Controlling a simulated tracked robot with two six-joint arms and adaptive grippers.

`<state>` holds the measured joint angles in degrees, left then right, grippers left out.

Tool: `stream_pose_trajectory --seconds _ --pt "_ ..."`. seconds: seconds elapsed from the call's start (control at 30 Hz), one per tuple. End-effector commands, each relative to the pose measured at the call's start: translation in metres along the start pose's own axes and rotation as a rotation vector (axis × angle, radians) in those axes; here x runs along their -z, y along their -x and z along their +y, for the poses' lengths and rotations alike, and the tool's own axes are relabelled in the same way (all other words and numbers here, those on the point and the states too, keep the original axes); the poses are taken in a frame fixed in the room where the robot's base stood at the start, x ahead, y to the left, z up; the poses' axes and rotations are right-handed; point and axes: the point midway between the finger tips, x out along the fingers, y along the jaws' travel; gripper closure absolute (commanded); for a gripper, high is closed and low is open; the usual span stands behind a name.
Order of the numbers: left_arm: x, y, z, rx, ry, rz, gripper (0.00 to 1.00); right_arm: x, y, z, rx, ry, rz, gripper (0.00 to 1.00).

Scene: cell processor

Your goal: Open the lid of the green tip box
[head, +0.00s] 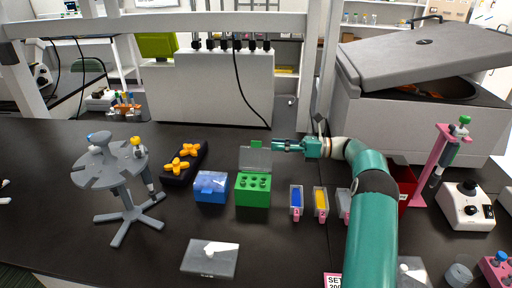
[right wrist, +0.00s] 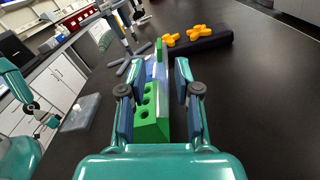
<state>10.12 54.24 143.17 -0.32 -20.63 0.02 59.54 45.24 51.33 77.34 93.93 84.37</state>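The green tip box (head: 253,190) stands on the black bench with several holes in its top. Its clear lid (head: 256,159) with a green tab is up, roughly upright at the box's back edge. My right gripper (head: 276,146) is at the lid's upper right side. In the right wrist view the right gripper (right wrist: 155,85) has its fingers apart, with the box (right wrist: 150,118) and upright lid between and beyond them; I cannot tell whether a finger touches the lid. A teal arm with a small dark end, seemingly my left gripper (right wrist: 40,115), shows at the left there.
A blue box (head: 211,187) with its lid down stands just left of the green one. A dark rack with yellow pieces (head: 184,163), a grey pipette stand (head: 112,170) and blue and yellow reservoirs (head: 320,203) are nearby. A grey lid (head: 210,260) lies in front.

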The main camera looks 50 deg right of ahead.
Motion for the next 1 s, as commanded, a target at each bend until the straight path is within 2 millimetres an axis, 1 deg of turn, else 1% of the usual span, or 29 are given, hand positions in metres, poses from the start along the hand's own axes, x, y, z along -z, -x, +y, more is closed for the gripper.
stream_pose_trajectory --seconds 0.07,0.17,0.27,0.5,0.63,0.8,1.0 --pt "0.000 0.000 0.000 0.000 0.000 0.000 0.44 -0.001 0.002 -0.001 0.006 0.000 -0.001 0.68" --pt "0.000 0.002 0.001 0.000 0.000 0.000 0.44 -0.002 -0.004 0.000 0.005 0.000 -0.001 0.68" --pt "0.000 0.006 0.002 0.000 0.000 0.000 0.44 -0.003 -0.015 0.001 0.002 0.000 -0.002 0.68" --pt "0.000 0.016 0.006 0.000 0.000 0.000 0.44 -0.004 -0.052 0.001 0.000 -0.001 -0.001 0.68" --pt "0.000 0.019 0.007 0.000 0.000 0.000 0.44 -0.003 -0.067 0.001 0.001 0.001 -0.002 0.68" --pt "0.000 0.021 0.007 0.000 0.000 0.000 0.44 -0.001 -0.074 0.000 0.004 0.001 -0.001 0.68" --pt "0.000 0.020 0.007 0.000 0.000 0.000 0.44 -0.001 -0.075 0.000 0.004 0.001 -0.001 0.68"
